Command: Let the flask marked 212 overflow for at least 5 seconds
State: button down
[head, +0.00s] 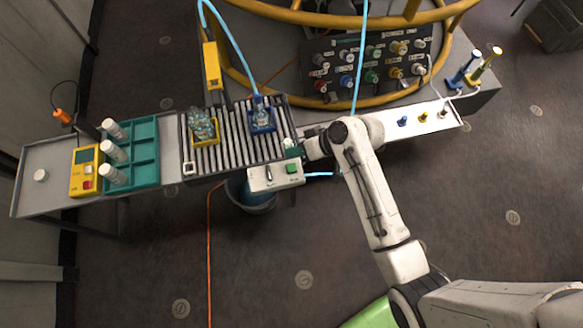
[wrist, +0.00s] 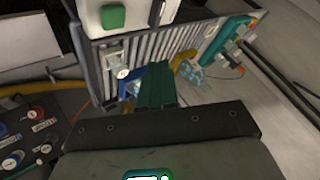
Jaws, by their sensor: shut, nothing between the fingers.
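A clear glass flask (head: 259,110) sits in a blue holder (head: 262,127) on the ribbed rack, with a light-blue hose (head: 232,45) coming down to it. A second glass vessel (head: 201,124) with bluish contents stands in a yellow holder (head: 204,141) to its left. I cannot read a number on either, so I cannot tell which is 212. My gripper (head: 291,148) is shut and empty by the rack's right end, above the white control box (head: 275,176) with a green button. In the wrist view its green fingers (wrist: 157,84) partly cover the rack and blue holder (wrist: 128,84).
A teal rack (head: 145,152) with white-capped vials and a yellow meter (head: 86,171) stand left. A knob panel (head: 368,70) is behind. A bucket (head: 250,194) stands under the rack. A white shelf (head: 440,115) lies right; the floor in front is mostly clear.

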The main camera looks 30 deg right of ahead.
jog(key=b, duration=0.3)
send_over(286, 166)
jog(key=s+d, duration=0.2)
notch_tip(286, 166, down, 4)
jog(key=shift+w+f, duration=0.1)
jog(key=shift+f, duration=0.05)
jog(key=shift+f+b, duration=0.8)
jog(key=shift+f, duration=0.3)
jog(key=shift+f, duration=0.15)
dwell(0.4)
jog(key=shift+f, duration=0.25)
jog(key=shift+f+b, duration=0.4)
jog(key=shift+f, duration=0.05)
dwell(4.6)
